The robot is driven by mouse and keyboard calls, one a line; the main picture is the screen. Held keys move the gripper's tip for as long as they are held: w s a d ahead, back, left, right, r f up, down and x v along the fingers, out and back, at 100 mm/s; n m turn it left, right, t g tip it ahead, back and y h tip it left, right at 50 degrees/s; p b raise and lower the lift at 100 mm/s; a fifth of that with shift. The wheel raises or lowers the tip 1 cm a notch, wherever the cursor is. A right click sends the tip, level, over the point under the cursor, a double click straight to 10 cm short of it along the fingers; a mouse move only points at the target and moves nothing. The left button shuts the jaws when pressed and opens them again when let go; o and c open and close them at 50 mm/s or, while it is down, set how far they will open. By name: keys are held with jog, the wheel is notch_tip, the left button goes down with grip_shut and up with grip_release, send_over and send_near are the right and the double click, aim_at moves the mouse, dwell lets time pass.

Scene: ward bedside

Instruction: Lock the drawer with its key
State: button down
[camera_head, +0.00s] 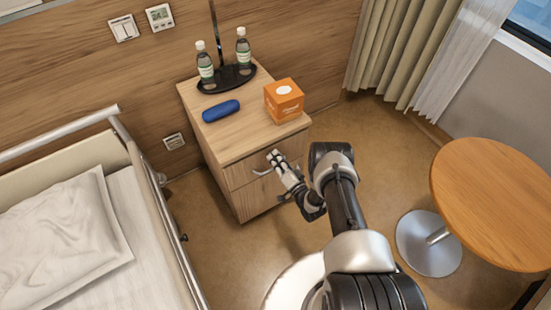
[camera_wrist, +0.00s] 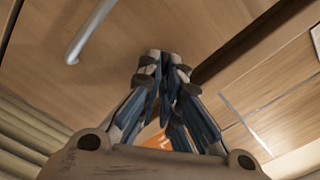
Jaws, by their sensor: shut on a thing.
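The bedside cabinet (camera_head: 230,145) has a top drawer (camera_head: 237,172) that looks closed, with a curved silver handle (camera_head: 262,170). The handle also shows at upper left in the wrist view (camera_wrist: 90,32). My gripper (camera_head: 274,158) is at the right part of the drawer front, beside the handle, with its tips close to the wood. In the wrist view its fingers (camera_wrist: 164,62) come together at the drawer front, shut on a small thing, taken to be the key. The key itself and the lock are hidden by the fingertips, so I cannot tell how far in it sits or its turn.
On the cabinet top are a blue case (camera_head: 221,111), an orange tissue box (camera_head: 284,100) and two bottles (camera_head: 205,66) on a black tray (camera_head: 228,82). A bed (camera_head: 150,230) stands left and a round table (camera_head: 495,200) right. The floor between is mostly clear.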

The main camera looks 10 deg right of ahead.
jog(key=m, duration=0.6)
jog(key=shift+f, duration=0.3)
jog(key=shift+m, duration=0.3)
jog(key=c, duration=1.8)
grip_release()
jog(key=v, duration=1.2)
jog(key=shift+r, duration=0.1)
